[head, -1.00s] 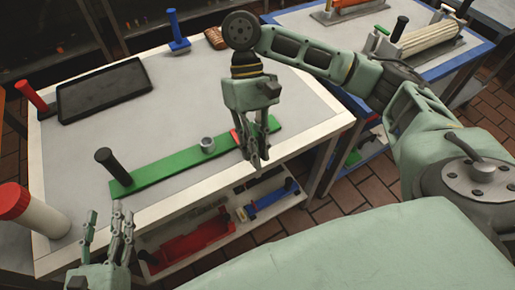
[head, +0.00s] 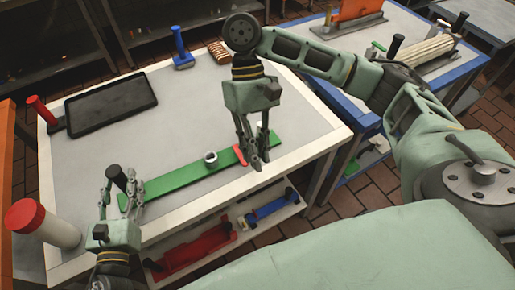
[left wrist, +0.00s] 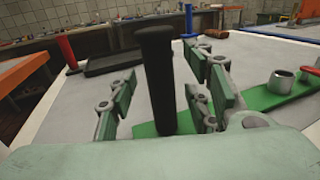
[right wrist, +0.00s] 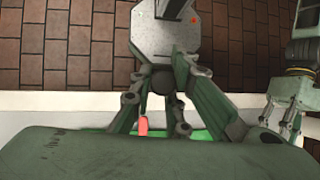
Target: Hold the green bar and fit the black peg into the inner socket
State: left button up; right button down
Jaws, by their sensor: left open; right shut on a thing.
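The green bar (head: 183,177) lies flat along the front of the white-edged table. The black peg (head: 116,177) stands upright at its left end; it shows large in the left wrist view (left wrist: 158,80). A grey ring socket (head: 211,159) sits near the bar's middle. A pale ring (head: 260,127) shows partly behind my right gripper, near the right end. My left gripper (head: 124,181) is open, its fingers on either side of the peg. My right gripper (head: 257,163) is shut on the bar's right end, beside a red piece (head: 240,154). Its exact contact is partly hidden.
A red-capped white cylinder (head: 45,222) stands left of my left gripper. A black tray (head: 110,104), a red-handled tool (head: 40,109) and a blue-handled tool (head: 181,48) are farther back. The table's middle is clear.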

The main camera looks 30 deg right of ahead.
pick_arm(q)
jog(key=shift+x, duration=0.85)
grip_shut()
dwell(0.5)
grip_release()
dwell(0.6)
grip_shut()
dwell(1.5)
